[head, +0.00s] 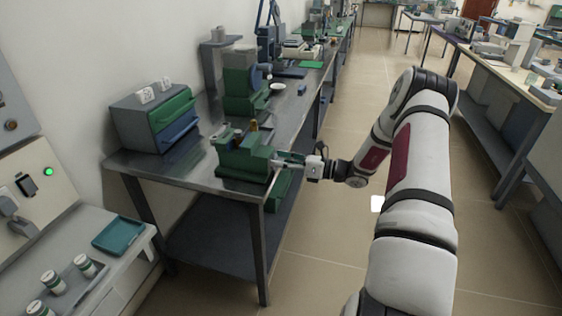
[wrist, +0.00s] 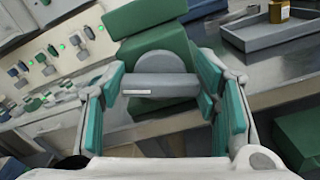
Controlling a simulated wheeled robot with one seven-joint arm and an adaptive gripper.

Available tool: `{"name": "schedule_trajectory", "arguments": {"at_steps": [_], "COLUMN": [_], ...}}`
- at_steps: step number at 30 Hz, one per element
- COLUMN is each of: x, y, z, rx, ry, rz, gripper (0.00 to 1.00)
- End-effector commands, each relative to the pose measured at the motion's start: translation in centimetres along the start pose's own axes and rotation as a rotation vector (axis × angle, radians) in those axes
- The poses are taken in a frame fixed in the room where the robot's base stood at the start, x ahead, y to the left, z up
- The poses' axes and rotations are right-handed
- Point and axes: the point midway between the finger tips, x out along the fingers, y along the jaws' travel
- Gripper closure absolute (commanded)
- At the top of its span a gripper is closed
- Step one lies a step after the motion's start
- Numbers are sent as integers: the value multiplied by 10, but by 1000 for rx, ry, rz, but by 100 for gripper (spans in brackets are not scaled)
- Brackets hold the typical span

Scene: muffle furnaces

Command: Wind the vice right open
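The green vice (head: 240,160) is fixed near the front corner of the steel bench. Its green body also fills the upper middle of the wrist view (wrist: 155,28). A grey round boss with a short grey bar (wrist: 160,86) on it faces my gripper. My gripper (head: 285,161) is level with the vice's front end, pointing at it from the right. In the wrist view its teal finger pads (wrist: 161,95) stand wide apart, one at each end of the bar. I cannot tell whether the pads touch the bar. The gap between the vice jaws is not clear.
A drawer cabinet (head: 155,119) with green and blue drawers stands left of the vice. A green and grey machine (head: 240,82) stands behind it. A teal tray (head: 118,235) lies on the lower left bench. The aisle floor (head: 318,245) right of the bench is free.

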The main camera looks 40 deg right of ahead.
Motion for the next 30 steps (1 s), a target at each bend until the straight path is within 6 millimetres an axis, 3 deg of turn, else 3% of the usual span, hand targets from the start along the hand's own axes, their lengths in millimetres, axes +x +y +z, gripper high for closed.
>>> {"name": "schedule_trajectory", "arguments": {"at_steps": [14, 30], "x": [0, 0], "y": [0, 2], "z": [0, -1], "rx": [-68, -518], "ry": [0, -1], "rz": [-1, -2], "gripper": [72, 72]}}
